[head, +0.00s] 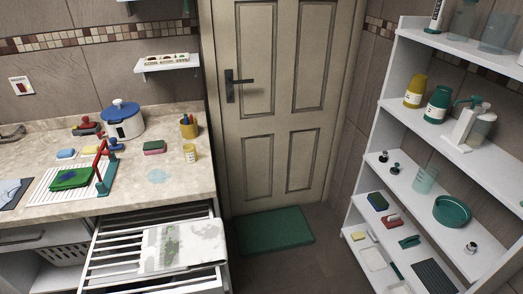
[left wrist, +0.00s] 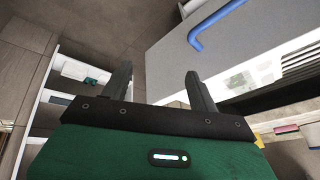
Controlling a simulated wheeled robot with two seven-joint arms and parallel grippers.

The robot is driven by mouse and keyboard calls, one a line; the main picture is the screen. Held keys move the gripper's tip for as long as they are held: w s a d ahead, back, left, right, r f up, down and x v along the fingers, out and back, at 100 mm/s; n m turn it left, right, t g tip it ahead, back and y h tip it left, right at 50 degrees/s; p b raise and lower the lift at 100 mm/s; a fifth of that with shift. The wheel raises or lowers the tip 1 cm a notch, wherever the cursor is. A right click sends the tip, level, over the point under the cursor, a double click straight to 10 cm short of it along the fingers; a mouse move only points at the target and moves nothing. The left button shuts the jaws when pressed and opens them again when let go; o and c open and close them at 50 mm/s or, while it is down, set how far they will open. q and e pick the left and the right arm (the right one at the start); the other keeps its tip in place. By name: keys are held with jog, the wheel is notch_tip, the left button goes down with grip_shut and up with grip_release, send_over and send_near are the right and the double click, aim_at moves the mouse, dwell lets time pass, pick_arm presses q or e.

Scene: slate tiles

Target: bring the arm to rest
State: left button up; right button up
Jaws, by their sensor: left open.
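My left gripper (left wrist: 158,76) shows in the left wrist view, with its green body at the bottom and two dark fingers pointing up. The fingers are spread apart with nothing between them, and I see the floor and a pale grey panel beyond. The gripper does not touch anything that I can see. Neither of my arms shows in the head view, and my right gripper is in no view.
In the head view a drawer (head: 107,250) stands open below the counter (head: 190,180), with a printed sheet (head: 184,247) on it. A door (head: 283,100) and green mat (head: 275,229) are behind; a white shelf unit (head: 372,140) stands right. A blue handle (left wrist: 217,27) is near the gripper.

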pick_arm(q)
jog(key=s+a+f+n+g+y, duration=0.1)
jog(key=s+a+f+n, duration=0.1)
jog(key=s+n, duration=0.15)
jog(key=s+a+f+n+y, duration=0.1)
jog(key=s+a+f+n, duration=0.1)
jog(key=s+n, duration=0.15)
notch_tip(320, 180, down, 26)
jog(key=f+g, duration=0.1)
jog(key=s+a+f+m+g, duration=0.1)
jog(key=s+a+f, duration=0.2)
jog(key=s+f, duration=1.7)
notch_tip(320, 180, down, 3)
jog(key=shift+s+r+g, duration=0.15)
jog(key=shift+r+g, duration=0.05)
jog(key=shift+g, duration=0.1)
